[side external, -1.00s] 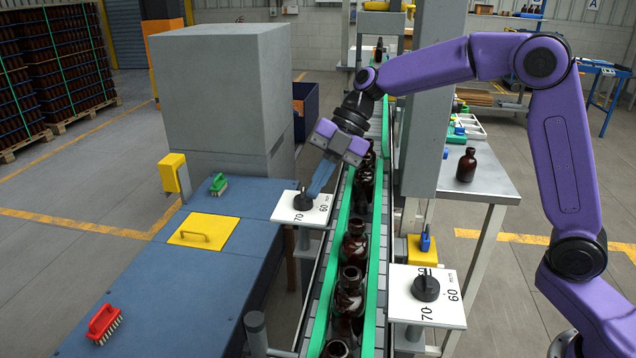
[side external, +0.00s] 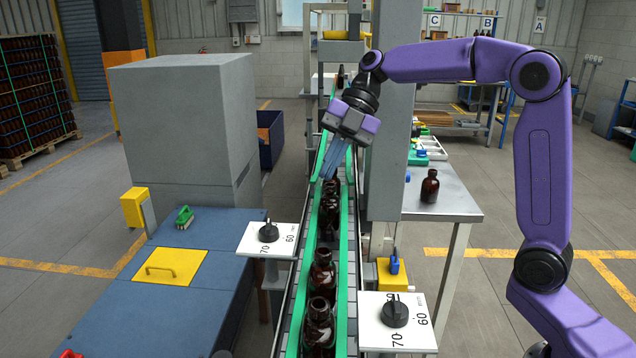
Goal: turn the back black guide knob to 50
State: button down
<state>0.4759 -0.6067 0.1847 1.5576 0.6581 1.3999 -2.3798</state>
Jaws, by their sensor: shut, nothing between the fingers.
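The back black guide knob (side external: 268,232) sits on a white dial plate (side external: 252,247) left of the conveyor. The plate shows 70 and 60; no 50 is readable, and I cannot tell exactly where the knob points. A second black knob (side external: 394,314) sits on a nearer white plate (side external: 420,343), right of the conveyor, also marked 70 and 60. My gripper (side external: 328,174) is shut and empty, its blue fingers tilted down over the conveyor, to the upper right of the back knob and apart from it.
Amber bottles (side external: 322,275) stand in a row on the conveyor between green guide rails (side external: 294,322). A grey column (side external: 392,150) rises just right of my gripper. A large grey cabinet (side external: 185,130) stands behind the left blue bench (side external: 205,277).

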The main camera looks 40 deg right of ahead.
aim_at(271, 230)
jog(key=x, duration=0.9)
jog(key=shift+f, duration=0.15)
jog(key=w+a, duration=0.1)
jog(key=a, duration=0.1)
jog(key=shift+w+a+f, duration=0.3)
jog(key=shift+w, duration=0.05)
jog(key=shift+w+a, duration=0.4)
jog(key=shift+a, duration=0.1)
jog(key=shift+w+a+m+t, duration=0.1)
jog(key=shift+a+m+t, duration=0.3)
jog(key=shift+a, duration=0.15)
jog(key=shift+w, duration=0.1)
